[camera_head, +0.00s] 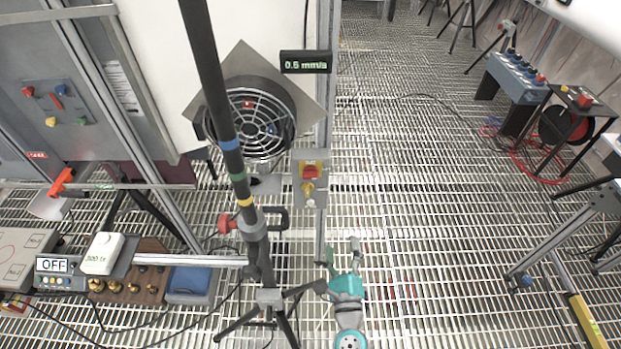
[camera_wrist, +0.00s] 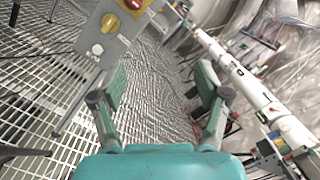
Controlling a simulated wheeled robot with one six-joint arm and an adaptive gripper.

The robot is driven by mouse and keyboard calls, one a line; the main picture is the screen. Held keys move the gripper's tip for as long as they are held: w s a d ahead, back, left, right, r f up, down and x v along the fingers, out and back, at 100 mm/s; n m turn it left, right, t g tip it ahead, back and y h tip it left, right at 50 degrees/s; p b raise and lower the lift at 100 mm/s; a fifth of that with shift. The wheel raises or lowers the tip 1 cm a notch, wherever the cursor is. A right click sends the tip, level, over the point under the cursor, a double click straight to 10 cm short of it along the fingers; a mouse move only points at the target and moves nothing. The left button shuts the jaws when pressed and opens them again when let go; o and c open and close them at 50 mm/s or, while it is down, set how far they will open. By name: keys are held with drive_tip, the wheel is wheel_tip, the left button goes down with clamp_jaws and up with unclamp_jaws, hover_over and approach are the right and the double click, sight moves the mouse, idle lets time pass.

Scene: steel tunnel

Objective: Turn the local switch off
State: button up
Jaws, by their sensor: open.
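The local switch looks to be the red rotary knob on yellow (camera_head: 311,172) on a small grey plate (camera_head: 297,199) fixed to a post below the fan. A yellow knob (camera_head: 307,187) sits below it. In the wrist view the grey plate (camera_wrist: 90,43) is at the top left, with the red knob (camera_wrist: 133,3) cut by the top edge, the yellow knob (camera_wrist: 110,22) and a pale button. My gripper (camera_head: 343,256) is open and empty, below and right of the plate, apart from it. Its fingers (camera_wrist: 160,88) show spread in the wrist view.
A round fan (camera_head: 262,108) with a speed display (camera_head: 306,63) is above the plate. A black tripod pole (camera_head: 224,110) with coloured bands stands left of it. An instrument reading OFF (camera_head: 52,266) is at lower left.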

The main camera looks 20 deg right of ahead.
sight(311, 178)
drive_tip(key=w+m, duration=0.3)
drive_tip(key=w, duration=0.5)
drive_tip(key=w+m, duration=0.3)
drive_tip(key=w, duration=0.5)
drive_tip(key=w+r+m+g, duration=0.1)
drive_tip(key=w+m, duration=0.2)
drive_tip(key=w, duration=0.5)
drive_tip(key=shift+w+a+m+h, duration=0.1)
drive_tip(key=shift+a+m+h, duration=0.1)
drive_tip(key=shift+m+h, duration=0.1)
drive_tip(key=c, duration=1.2)
drive_tip(key=shift+o, duration=0.2)
